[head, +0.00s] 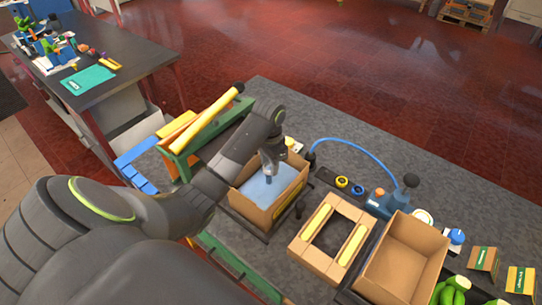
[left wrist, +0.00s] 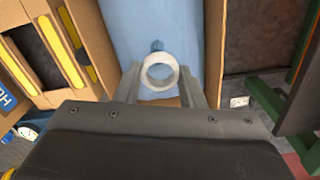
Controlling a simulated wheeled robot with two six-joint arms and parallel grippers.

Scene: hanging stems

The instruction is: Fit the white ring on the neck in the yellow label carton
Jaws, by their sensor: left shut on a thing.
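An open brown carton (head: 262,217) holds a blue bag (head: 258,187), which also fills the middle of the left wrist view (left wrist: 180,25). A small blue neck (left wrist: 157,45) stands up from the bag, just beyond the ring in the left wrist view. My left gripper (head: 268,160) is over this carton. Its fingers are shut on the white ring (left wrist: 146,75), held between the tips. The ring looks apart from the neck, but its height above it is hard to judge. The carton's label cannot be read here. My right gripper is not in view.
An empty frame-like carton with yellow strips (head: 318,223) and an empty open carton (head: 408,247) stand to the right. A blue hose (head: 357,146) arches behind. A green rack with yellow bars (head: 205,125) stands left of the carton. Small boxes (head: 484,258) lie far right.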

